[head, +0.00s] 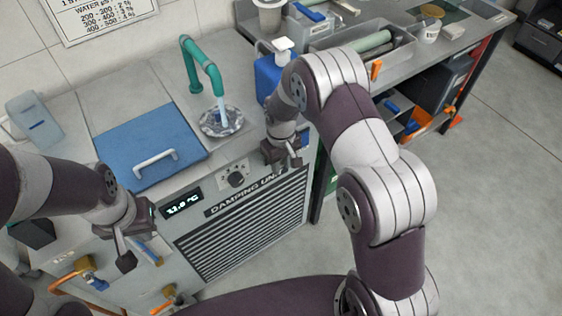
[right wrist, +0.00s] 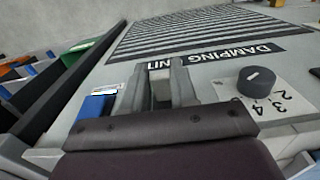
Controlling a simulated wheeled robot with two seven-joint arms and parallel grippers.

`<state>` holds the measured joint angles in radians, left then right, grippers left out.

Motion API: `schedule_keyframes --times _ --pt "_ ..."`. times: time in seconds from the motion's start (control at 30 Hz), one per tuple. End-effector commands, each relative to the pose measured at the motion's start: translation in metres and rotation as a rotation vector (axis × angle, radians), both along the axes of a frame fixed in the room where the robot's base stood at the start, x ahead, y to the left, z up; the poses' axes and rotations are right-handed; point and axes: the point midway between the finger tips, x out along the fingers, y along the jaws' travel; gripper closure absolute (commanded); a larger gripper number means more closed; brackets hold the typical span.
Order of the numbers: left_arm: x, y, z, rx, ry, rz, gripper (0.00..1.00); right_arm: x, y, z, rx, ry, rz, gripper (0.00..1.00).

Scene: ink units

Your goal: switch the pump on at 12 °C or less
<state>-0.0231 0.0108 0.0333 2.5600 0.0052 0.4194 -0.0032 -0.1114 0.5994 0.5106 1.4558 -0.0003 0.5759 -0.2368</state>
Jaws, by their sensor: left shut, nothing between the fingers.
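The damping unit (head: 190,240) has a front panel with a lit display (head: 184,203). It reads about 12 °C; its digits are blurred. Right of the display is a black dial (head: 236,179), shown in the right wrist view (right wrist: 257,80) beside the numbers 2, 3 and 4. A small blue part with a white label (right wrist: 97,106) is on the panel's far side; I cannot tell if it is the pump switch. My right gripper (head: 294,161) is at the panel between dial and blue part, its fingers apart and empty. My left gripper (head: 125,262) is shut and empty, left of the display.
A blue lid (head: 140,140) with a white handle covers part of the unit's top. Water runs from a teal tap (head: 200,65) into a round basin (head: 221,121). A blue bottle (head: 268,78) stands behind my right arm. Floor at the right is clear.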

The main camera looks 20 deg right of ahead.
Motion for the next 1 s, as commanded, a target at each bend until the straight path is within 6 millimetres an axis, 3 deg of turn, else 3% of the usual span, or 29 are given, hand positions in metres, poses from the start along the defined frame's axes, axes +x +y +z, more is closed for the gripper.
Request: schedule_keyframes --times 0.2,0.57,0.6,0.67,1.0 --pt "0.000 0.000 0.019 0.000 0.000 0.000 1.00 0.004 0.002 0.009 -0.030 0.087 0.001 1.00" --pt "0.000 0.000 0.019 0.000 0.000 0.000 1.00 0.005 0.002 0.008 -0.052 0.144 -0.001 1.00" --pt "0.000 0.000 0.019 0.000 0.000 0.000 1.00 0.005 0.002 0.008 -0.052 0.144 -0.001 0.66" --pt "0.000 0.000 0.019 0.000 0.000 0.000 1.00 0.005 0.002 0.008 -0.052 0.144 -0.001 0.47" --pt "0.000 0.000 0.019 0.000 0.000 0.000 1.00 0.006 0.002 0.011 -0.052 0.142 0.000 0.47"
